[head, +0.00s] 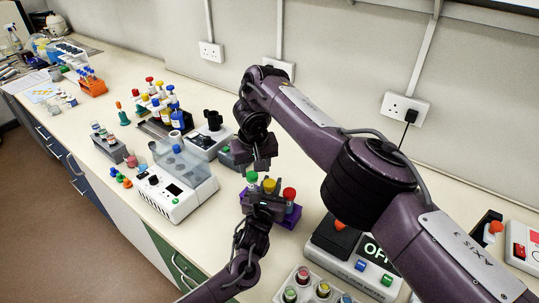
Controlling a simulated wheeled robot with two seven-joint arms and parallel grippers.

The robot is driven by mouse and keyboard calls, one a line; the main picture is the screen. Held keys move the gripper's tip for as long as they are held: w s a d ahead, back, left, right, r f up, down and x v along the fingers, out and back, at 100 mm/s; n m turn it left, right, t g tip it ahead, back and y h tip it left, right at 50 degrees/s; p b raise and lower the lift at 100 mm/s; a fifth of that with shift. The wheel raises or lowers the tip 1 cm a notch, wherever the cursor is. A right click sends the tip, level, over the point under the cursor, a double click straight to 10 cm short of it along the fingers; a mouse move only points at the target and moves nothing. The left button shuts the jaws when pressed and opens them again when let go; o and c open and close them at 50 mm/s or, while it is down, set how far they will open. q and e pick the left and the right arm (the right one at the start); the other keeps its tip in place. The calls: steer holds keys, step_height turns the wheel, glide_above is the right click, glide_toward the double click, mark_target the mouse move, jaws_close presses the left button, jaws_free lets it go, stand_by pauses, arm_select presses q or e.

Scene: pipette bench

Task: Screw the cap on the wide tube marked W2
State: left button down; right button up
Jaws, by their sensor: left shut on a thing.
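A purple rack (290,219) stands on the bench in the middle of the head view. Green (252,177), yellow (270,185) and red (289,193) caps show in a row at it. My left gripper (265,204) is at the rack's near side, shut on what looks like a tube there; its fingers hide most of it. My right gripper (259,164) points down just above the green cap. Whether its jaws are open or touch the cap is unclear. No W2 mark can be read, so I cannot tell which tube bears it.
A white machine with a clear lid (184,190) stands left of the rack. Bottles in a dark rack (160,128) stand behind it. A device with a display (350,257) and a tray of capped tubes (300,295) are at the near right. The wall (330,70) runs behind.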

steer(key=n, duration=0.2)
steer(key=a+r+n, duration=0.1)
steer(key=n, duration=0.1)
steer(key=shift+s+a, duration=0.2)
steer(key=shift+a+r+n, duration=0.15)
steer(key=shift+r+n, duration=0.1)
steer(key=shift+n, duration=0.65)
step_height(320, 180, up, 4)
steer(key=n+g, duration=0.3)
steer(key=n, duration=1.7)
glide_above(270, 182)
steer(key=shift+s, duration=0.1)
steer(key=shift+f, duration=3.95)
